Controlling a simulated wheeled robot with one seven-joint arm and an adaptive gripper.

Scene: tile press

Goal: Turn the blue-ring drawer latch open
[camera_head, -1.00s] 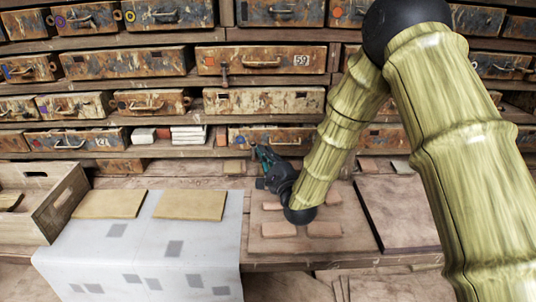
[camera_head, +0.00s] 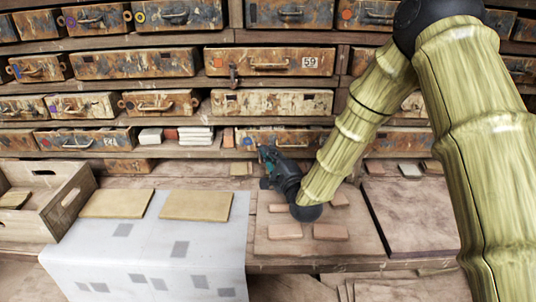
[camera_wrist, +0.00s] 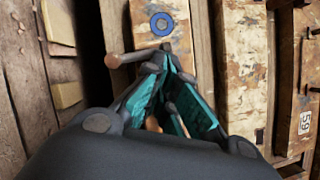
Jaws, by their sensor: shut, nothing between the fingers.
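The blue ring (camera_wrist: 162,23) is painted on a worn, rust-stained drawer front in the wrist view. A copper-coloured latch bar (camera_wrist: 128,57) with a rounded end lies crosswise just below the ring, over the drawer's edge. My gripper (camera_wrist: 167,52) has teal fingers, closed together at the tips, beside the latch's inner end. Whether the tips touch the latch I cannot tell. In the head view my gripper (camera_head: 266,155) is at the front of the lower drawer (camera_head: 300,137), near its left end. The fingers partly hide the drawer and latch.
Rows of similar drawers fill the shelves. Below are a workbench with clay tiles (camera_head: 285,231), a white cloth (camera_head: 140,245) bearing two tan boards (camera_head: 195,206), and a wooden crate (camera_head: 72,198) at left. White blocks (camera_head: 195,135) sit in the opening left of the gripper.

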